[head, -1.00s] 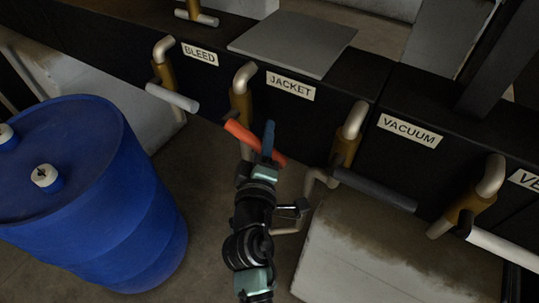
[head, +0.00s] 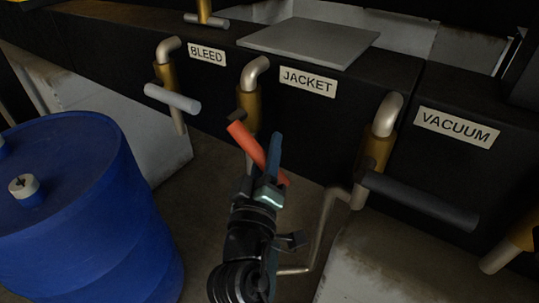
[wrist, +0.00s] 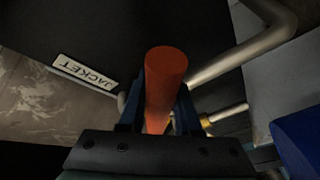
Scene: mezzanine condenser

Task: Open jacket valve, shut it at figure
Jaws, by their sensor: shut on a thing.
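The jacket valve (head: 248,103) is a brass body on a pale pipe, left of the JACKET label (head: 307,81). Its orange-red lever handle (head: 243,138) slants down to the right in the head view. My gripper (head: 267,170) is shut on the handle's outer part. In the wrist view the handle (wrist: 166,70) stands between the two dark fingers, its round end towards the camera. The JACKET label also shows there (wrist: 85,71), tilted. No gauge or figure is readable in either view.
The BLEED valve with a light grey handle (head: 172,98) is to the left, and the VACUUM valve with a dark grey handle (head: 420,200) to the right. A blue drum (head: 85,210) stands at lower left. A grey plate (head: 308,42) lies on top of the black bench.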

